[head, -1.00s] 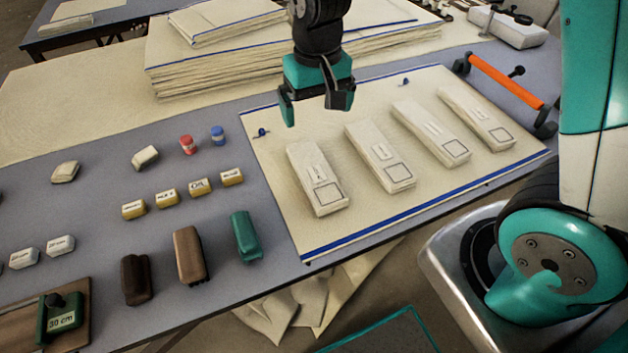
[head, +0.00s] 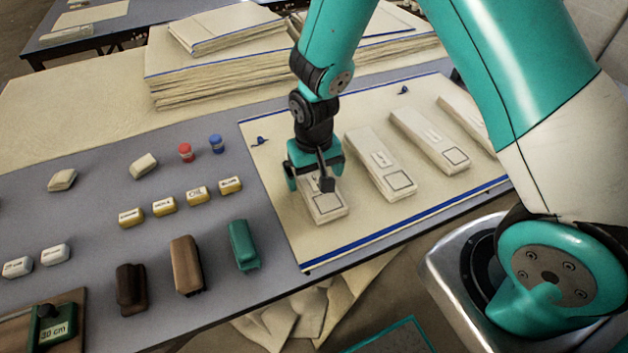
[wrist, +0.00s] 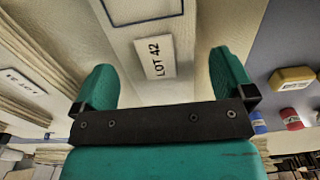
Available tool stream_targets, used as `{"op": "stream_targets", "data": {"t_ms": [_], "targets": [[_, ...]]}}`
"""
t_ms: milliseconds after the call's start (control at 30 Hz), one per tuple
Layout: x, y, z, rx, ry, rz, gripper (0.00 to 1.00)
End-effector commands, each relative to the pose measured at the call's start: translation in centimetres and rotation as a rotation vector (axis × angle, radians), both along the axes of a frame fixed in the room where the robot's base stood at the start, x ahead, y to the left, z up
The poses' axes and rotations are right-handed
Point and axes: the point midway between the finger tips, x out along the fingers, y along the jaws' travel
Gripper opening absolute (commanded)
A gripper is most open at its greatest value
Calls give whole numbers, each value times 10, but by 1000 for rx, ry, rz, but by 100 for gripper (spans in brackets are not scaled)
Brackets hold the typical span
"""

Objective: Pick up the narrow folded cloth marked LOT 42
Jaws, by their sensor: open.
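The narrow folded cloth marked LOT 42 (head: 320,205) is the leftmost of the pale folded cloths on the cream sheet in the head view. In the wrist view my gripper (wrist: 168,82) has one finger on each side of the cloth. I cannot tell whether the fingers touch it.
A second folded cloth (head: 381,165) lies close to the right, with more beyond it. Red (head: 186,152) and blue (head: 216,144) spools, small yellow-labelled blocks (head: 197,194) and a green block (head: 243,246) are to the left. A stack of cloth (head: 215,75) stands behind.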

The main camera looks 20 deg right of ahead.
Motion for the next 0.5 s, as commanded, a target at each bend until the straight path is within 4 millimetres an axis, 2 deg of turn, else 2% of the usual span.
{"op": "stream_targets", "data": {"t_ms": [100, 367, 400, 500], "targets": [[0, 0, -14, 0, 1, 0, 100], [0, 0, -17, 1, -2, 0, 100], [0, 0, -17, 1, -2, 0, 95], [0, 0, -17, 0, -1, 0, 72]]}}
